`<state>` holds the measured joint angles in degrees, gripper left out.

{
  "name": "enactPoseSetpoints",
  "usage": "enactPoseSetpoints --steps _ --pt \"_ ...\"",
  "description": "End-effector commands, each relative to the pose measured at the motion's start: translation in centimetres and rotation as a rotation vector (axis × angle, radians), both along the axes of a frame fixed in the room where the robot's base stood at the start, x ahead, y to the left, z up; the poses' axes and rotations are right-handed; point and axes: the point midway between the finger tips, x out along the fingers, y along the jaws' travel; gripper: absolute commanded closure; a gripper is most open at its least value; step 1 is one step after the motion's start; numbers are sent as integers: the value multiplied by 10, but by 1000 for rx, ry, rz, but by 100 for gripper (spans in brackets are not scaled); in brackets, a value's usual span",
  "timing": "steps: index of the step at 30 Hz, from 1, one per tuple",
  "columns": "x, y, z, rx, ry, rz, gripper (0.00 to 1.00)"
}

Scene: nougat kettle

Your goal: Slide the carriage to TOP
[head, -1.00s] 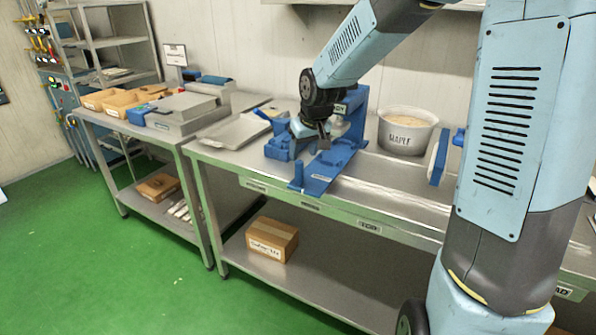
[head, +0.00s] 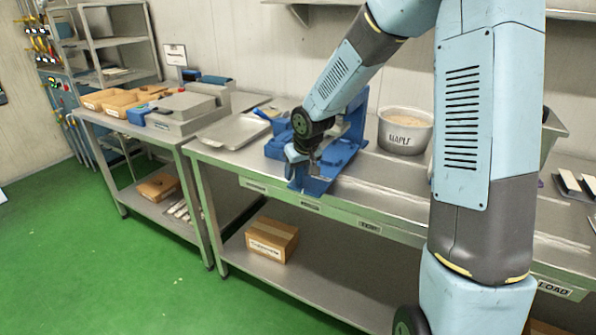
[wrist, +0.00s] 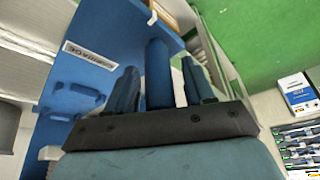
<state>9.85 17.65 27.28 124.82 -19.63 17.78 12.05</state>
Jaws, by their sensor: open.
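The blue carriage (head: 345,150) is part of a blue fixture on the steel bench, partly hidden by my arm. In the wrist view its blue plate (wrist: 85,75) bears a white label that seems to read CARRIAGE. A blue upright post (wrist: 158,75) stands between the two fingers of my gripper (wrist: 160,85). The fingers are apart, one on each side of the post, with gaps visible. In the head view my gripper (head: 312,168) is low at the front of the fixture, near the bench's front edge. The fingertips are small and unclear there.
A tub marked MAPLE (head: 405,131) stands right of the fixture. A metal tray (head: 233,132) lies to the left. Labels run along the bench's front edge, including a small one (head: 370,227) hard to read. A cardboard box (head: 272,239) sits on the lower shelf. Green floor is clear in front.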

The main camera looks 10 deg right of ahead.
Motion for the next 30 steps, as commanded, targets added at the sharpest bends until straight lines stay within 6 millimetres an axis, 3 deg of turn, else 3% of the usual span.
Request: enactPoseSetpoints --steps 3,19,30 --pt "0 0 0 0 0 0 48" --pt "0 0 0 0 0 -1 99" --pt "0 0 0 0 0 1 100"
